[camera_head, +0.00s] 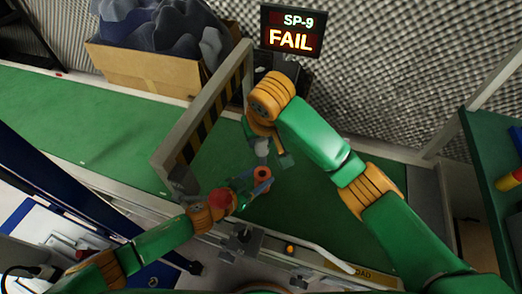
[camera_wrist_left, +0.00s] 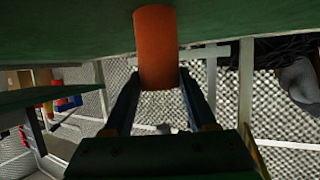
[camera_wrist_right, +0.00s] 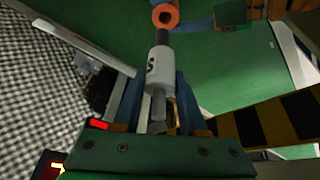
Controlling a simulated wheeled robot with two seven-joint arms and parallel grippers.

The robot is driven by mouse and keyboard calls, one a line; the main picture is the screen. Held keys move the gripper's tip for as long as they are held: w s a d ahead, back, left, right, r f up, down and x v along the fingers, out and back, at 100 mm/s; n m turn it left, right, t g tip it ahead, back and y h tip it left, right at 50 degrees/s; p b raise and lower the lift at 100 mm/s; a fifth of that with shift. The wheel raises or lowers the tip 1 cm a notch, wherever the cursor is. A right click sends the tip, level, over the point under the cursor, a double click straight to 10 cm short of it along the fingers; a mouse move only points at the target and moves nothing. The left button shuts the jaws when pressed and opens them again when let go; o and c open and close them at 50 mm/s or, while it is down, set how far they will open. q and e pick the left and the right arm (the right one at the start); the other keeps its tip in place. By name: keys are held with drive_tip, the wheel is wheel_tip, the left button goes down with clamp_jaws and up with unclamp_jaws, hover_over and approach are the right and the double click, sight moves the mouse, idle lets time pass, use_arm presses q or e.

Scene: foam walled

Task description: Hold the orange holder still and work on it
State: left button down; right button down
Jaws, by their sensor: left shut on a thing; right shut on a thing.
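The orange holder (camera_head: 262,173) is a short upright tube on the green surface. My left gripper (camera_head: 255,182) is shut on it from the side; in the left wrist view the orange tube (camera_wrist_left: 156,48) sits between the two fingers. My right gripper (camera_head: 270,150) is shut on a white and grey cylindrical tool (camera_wrist_right: 159,70) with a dark mark on its side and a dark tip. In the right wrist view the tip points toward the holder's round open end (camera_wrist_right: 166,15), just below it in the picture. Whether they touch cannot be told.
A grey gate frame with black-yellow stripes (camera_head: 206,118) stands left of the grippers. Behind it is a cardboard box (camera_head: 140,70) of dark foam. A sign reading SP-9 FAIL (camera_head: 291,32) stands at the back. The green surface (camera_head: 95,115) is clear at left.

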use_arm(q)
drive_tip(key=shift+c, duration=0.6)
unclamp_jaws()
drive_tip(key=v, duration=0.7)
drive_tip(key=shift+s, duration=0.25)
